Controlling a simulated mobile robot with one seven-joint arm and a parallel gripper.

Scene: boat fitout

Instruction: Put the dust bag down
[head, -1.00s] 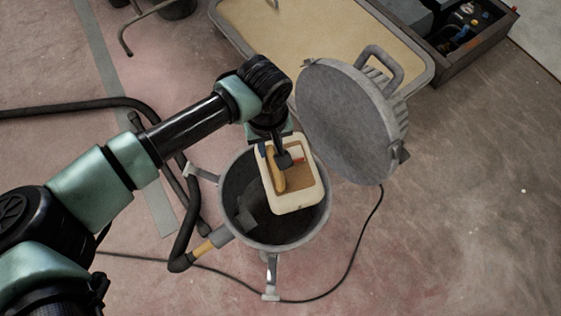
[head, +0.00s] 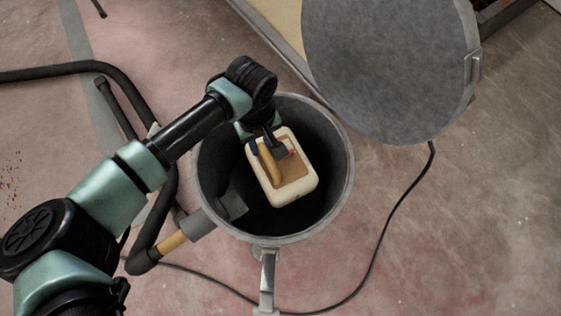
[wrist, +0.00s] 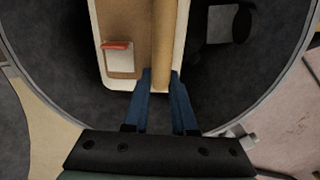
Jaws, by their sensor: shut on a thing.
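The dust bag (head: 299,187) is a cream, rounded box shape with a brown panel and a tan ridge along it. My gripper (head: 267,147) is shut on the tan ridge and holds the bag over or inside the mouth of the grey round drum (head: 345,190). In the wrist view the blue fingers of my gripper (wrist: 160,85) close on the ridge of the dust bag (wrist: 120,50), which has a small red-topped tab. How far the bag is above the drum floor I cannot tell.
The drum's round lid (head: 390,70) stands open at the upper right. A dark inlet piece (head: 232,206) juts inside the drum's left wall, joined to a black hose (head: 143,250) outside. A cable (head: 395,215) runs over the floor at right. A metal latch (head: 267,275) hangs at the front.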

